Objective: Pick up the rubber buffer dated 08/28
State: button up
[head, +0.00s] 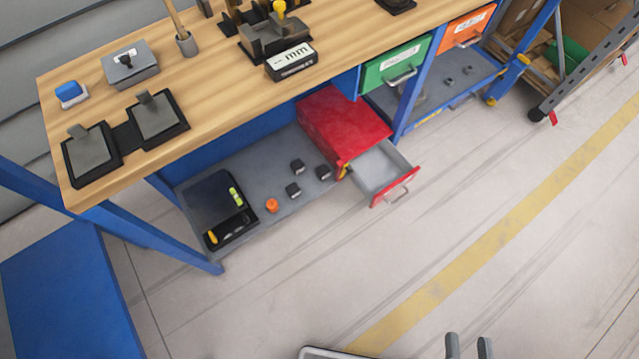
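Three small dark blocks that may be rubber buffers sit on the grey lower shelf (255,165) under the bench: one at the back (297,166), one in front (293,190) and one to the right (323,172). Two more small dark pieces (449,82) (468,70) lie on the lower shelf farther right. No 08/28 date is readable on any of them. My gripper (468,346) shows only its two fingertips at the bottom edge, right of centre. They are apart with bare floor between them, far from the blocks.
A red drawer cabinet (340,125) has its drawer (385,172) pulled out beside the blocks. An orange cylinder (271,205) and a black tray (215,240) lie to their left. The wooden benchtop (215,105) overhangs the shelf; blue legs (165,238) flank it.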

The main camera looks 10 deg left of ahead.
aim_at(293, 190)
jog(key=i+j, duration=0.15)
jog(key=i, duration=0.3)
jog(key=i+j, duration=0.15)
jog(key=i, duration=0.25)
jog(key=i+j+u, duration=0.15)
jog(key=u, duration=1.35)
jog(key=i+u, duration=0.1)
jog(key=i, duration=0.3)
